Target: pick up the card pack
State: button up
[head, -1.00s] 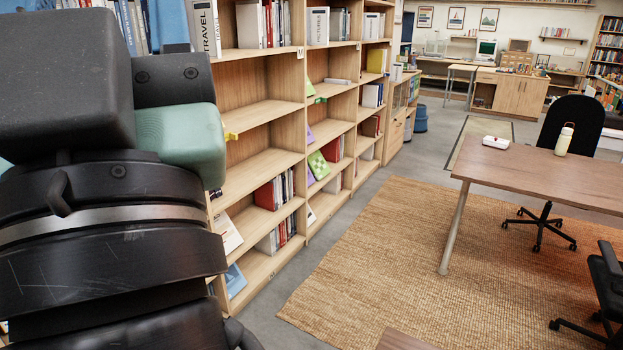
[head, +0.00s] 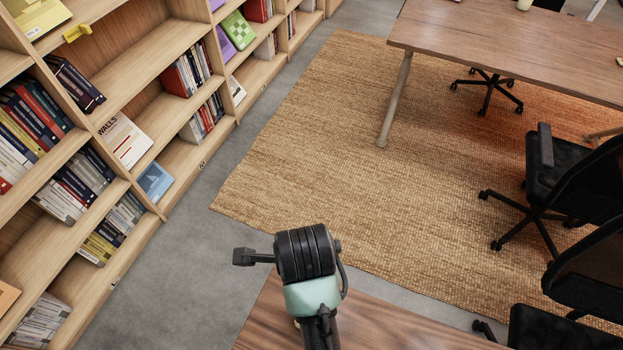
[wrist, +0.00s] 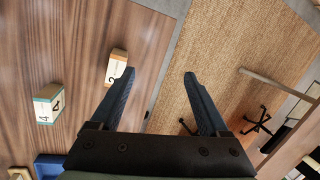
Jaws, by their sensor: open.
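My gripper (wrist: 159,73) is open and empty in the wrist view, its two dark fingers spread apart over the edge of a wooden table (wrist: 100,30). Two small boxes lie on that table. One box, white and tan with a "2" (wrist: 117,68), is just left of my left finger, which partly overlaps it in the picture. The other, white with a teal edge and a "4" (wrist: 47,104), is farther left. I cannot tell which, if either, is the card pack. Neither box is between the fingers. The head view shows the arm, but the fingertips cannot be made out.
A blue tray or box (wrist: 47,165) is partly cut off beside my gripper's base. Bookshelves (head: 130,90) stand at left, a woven rug (head: 290,130) lies ahead. Another table (head: 500,45) and black chairs (head: 570,180) are at right. Grey floor beside the shelves is clear.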

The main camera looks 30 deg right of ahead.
jog(key=s+f+m+g, duration=0.1)
jog(key=s+f, duration=0.1)
jog(key=f, duration=0.1)
jog(key=s+f+m+g, duration=0.1)
jog(key=s+f, duration=0.1)
jog(key=f, duration=0.2)
jog(key=s+f+m, duration=0.1)
jog(key=s+f, duration=0.1)
jog(key=f, duration=0.1)
jog(key=shift+s+a+f+g+y, duration=0.25)
jog(key=shift+s+g+y, duration=0.05)
jog(key=shift+s+g, duration=0.1)
jog(key=shift+s+a+f, duration=0.1)
jog(key=shift+f, duration=1.35)
jog(key=shift+s+a+f, duration=0.1)
jog(key=shift+f, duration=1.35)
jog(key=shift+w, duration=0.1)
grip_shut()
